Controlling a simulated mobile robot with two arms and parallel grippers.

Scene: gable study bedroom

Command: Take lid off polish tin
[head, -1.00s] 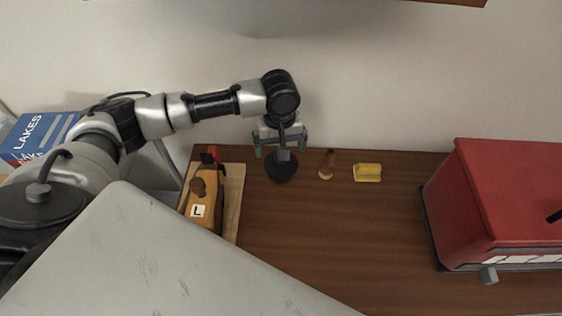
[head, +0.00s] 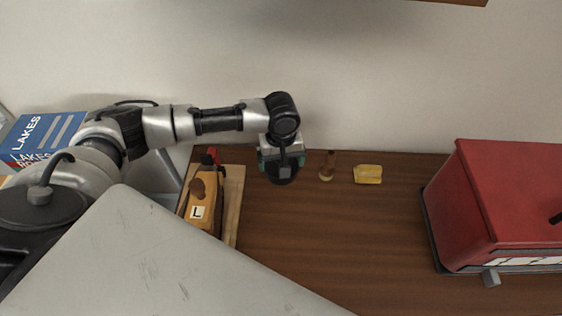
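The polish tin (head: 283,180) is a dark round tin on the brown wooden top, near the wall. Only its near edge shows below my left gripper. My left gripper (head: 282,163) points down at the tin, with a greenish finger on either side of it. The fingers are close to the tin's sides, but I cannot tell whether they touch or grip it. The lid cannot be told apart from the tin's body. My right gripper is not in view.
A small brush (head: 327,166) and a yellow block (head: 368,174) lie right of the tin. A red case (head: 520,190) is far right. The middle of the top is clear.

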